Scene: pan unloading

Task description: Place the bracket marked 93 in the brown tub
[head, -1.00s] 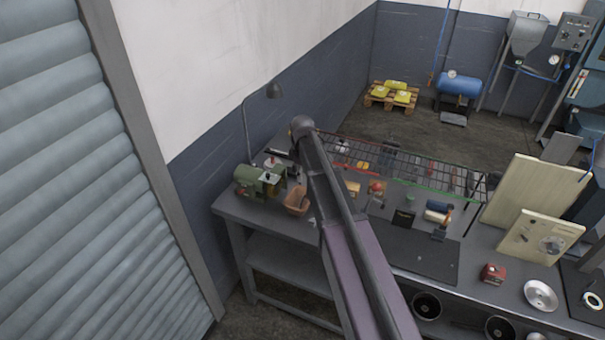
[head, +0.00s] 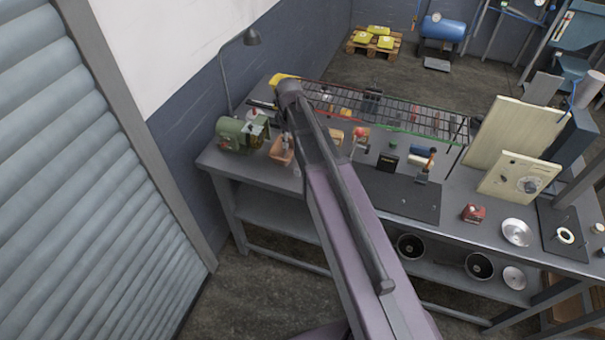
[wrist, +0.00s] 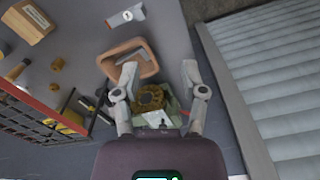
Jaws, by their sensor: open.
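The brown tub (wrist: 153,67) stands on the bench, and it also shows in the head view (head: 275,155) just left of my arm. A grey angled piece (wrist: 133,54) lies inside the tub, perhaps a bracket; I can read no number on it. Another grey piece with a white mark (wrist: 126,17) lies on the bench beyond the tub; the mark is too small to read. My gripper (wrist: 160,75) is open, its fingers apart at the tub's near side, with nothing between the tips. In the head view my arm hides most of the gripper.
A green machine (head: 232,134) stands close to the tub at the bench's left end. A wire rack (head: 400,115) runs along the back. A wooden block (wrist: 30,22) lies on the bench. A dark mat (head: 405,195) lies right of my arm. A shutter (head: 75,180) is at left.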

